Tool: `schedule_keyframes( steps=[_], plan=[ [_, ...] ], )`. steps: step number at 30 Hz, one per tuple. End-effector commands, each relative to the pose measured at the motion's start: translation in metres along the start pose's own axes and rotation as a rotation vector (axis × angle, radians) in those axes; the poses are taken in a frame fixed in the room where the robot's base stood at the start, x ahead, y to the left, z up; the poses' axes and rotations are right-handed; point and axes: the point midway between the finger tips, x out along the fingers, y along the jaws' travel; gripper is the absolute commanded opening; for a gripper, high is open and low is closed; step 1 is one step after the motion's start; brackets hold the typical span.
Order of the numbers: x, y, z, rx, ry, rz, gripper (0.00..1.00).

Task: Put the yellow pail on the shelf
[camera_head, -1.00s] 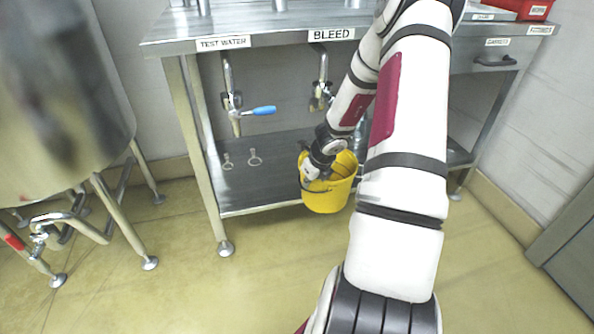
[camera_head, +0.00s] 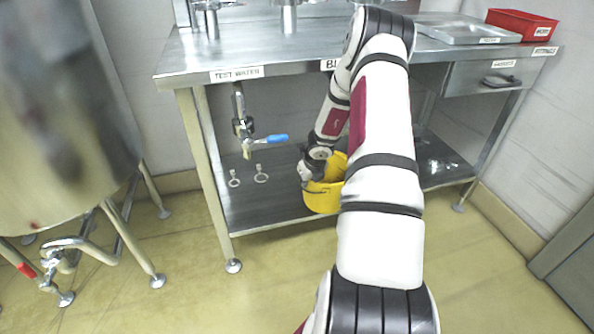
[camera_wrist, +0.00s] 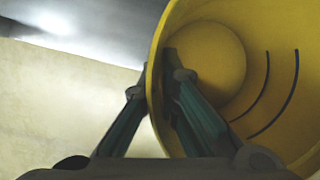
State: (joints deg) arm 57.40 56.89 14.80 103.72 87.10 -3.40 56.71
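The yellow pail (camera_head: 325,198) is at the front edge of the lower shelf (camera_head: 270,205), partly hidden behind my arm. In the head view its lower part overlaps the shelf's front edge; I cannot tell if it rests on the shelf. My gripper (camera_wrist: 155,85) is at the pail's left rim. In the wrist view one finger is outside and one inside the yellow pail's wall (camera_wrist: 152,70), pinching the rim. The pail's inside looks empty. The fingertips are hidden in the head view.
Two small metal rings with handles (camera_head: 261,174) lie on the shelf left of the pail. A valve with a blue lever (camera_head: 268,142) hangs above them. A table leg (camera_head: 208,170) stands left. A steel tank (camera_head: 60,120) stands far left.

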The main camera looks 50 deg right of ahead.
Motion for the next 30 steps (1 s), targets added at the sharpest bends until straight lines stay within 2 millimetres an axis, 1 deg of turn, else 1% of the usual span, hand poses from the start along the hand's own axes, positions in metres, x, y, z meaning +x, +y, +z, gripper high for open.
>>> schedule_keyframes(
  steps=[1,3,13,15,20,24,30],
  plan=[
    [-0.001,0.000,0.006,0.001,0.001,0.001,0.00],
    [0.002,0.000,0.011,-0.001,0.000,0.001,0.00],
    [0.011,-0.003,0.030,-0.005,0.002,-0.001,0.00],
    [0.018,-0.004,0.036,-0.007,-0.002,-0.003,0.00],
    [0.026,-0.006,0.053,-0.010,-0.001,-0.002,0.00],
    [0.037,-0.010,0.067,-0.006,-0.002,-0.002,0.00],
    [0.042,-0.011,0.075,-0.002,0.000,0.000,0.00]
  ],
)
